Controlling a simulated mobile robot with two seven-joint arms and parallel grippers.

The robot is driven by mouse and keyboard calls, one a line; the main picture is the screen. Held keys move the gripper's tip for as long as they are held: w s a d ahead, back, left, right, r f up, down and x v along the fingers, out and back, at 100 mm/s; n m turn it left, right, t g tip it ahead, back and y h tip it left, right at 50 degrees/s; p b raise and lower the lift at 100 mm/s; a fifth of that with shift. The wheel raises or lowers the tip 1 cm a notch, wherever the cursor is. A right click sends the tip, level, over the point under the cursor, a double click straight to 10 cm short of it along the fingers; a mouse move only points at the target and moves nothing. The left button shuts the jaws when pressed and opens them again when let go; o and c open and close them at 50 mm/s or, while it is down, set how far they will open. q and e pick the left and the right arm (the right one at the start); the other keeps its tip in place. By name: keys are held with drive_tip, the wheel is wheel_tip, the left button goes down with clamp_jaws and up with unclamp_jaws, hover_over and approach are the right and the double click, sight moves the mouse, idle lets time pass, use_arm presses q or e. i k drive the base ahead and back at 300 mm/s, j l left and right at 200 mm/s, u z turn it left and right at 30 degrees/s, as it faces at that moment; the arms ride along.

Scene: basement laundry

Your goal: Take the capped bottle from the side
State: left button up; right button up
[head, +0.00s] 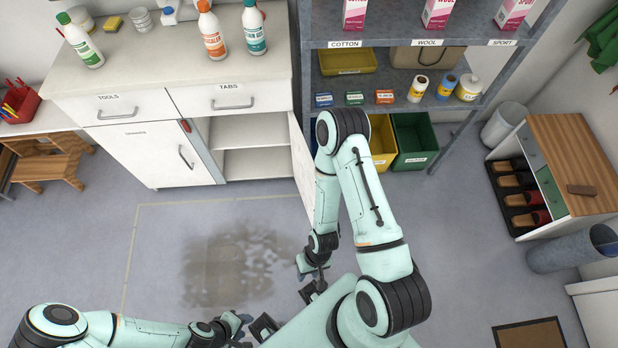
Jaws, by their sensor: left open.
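Three capped bottles stand on the counter (150,65).
The cabinet below the counter is open on the right, showing bare shelves (255,163). A grey rack (400,35) with boxes and bins stands to its right. A wet patch (235,265) lies on the floor.

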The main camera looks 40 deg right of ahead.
sight(75, 35)
drive_tip(key=k+l+u, duration=0.15)
drive_tip(key=k+l, duration=0.45)
drive_tip(key=l, duration=0.5)
drive_tip(key=k+l+u, duration=0.1)
drive_tip(key=l, duration=0.4)
drive_tip(key=i+l, duration=0.15)
drive_tip(key=l, duration=0.2)
drive_tip(key=i+l+u, duration=0.1)
drive_tip(key=l, duration=0.3)
drive_tip(key=j+z, duration=0.1)
drive_tip(key=j, duration=0.4)
drive_tip(key=k+j+z, duration=0.15)
drive_tip(key=j, duration=0.35)
drive_tip(key=j+z, duration=0.1)
drive_tip(key=j, duration=0.4)
drive_tip(key=j+z, duration=0.35)
drive_tip(key=j, duration=0.65)
drive_tip(key=i+j+z, duration=0.25)
drive_tip(key=i+j, duration=0.15)
drive_tip(key=i+j+z, duration=0.25)
drive_tip(key=j, duration=0.3)
drive_tip(key=i, duration=0.1)
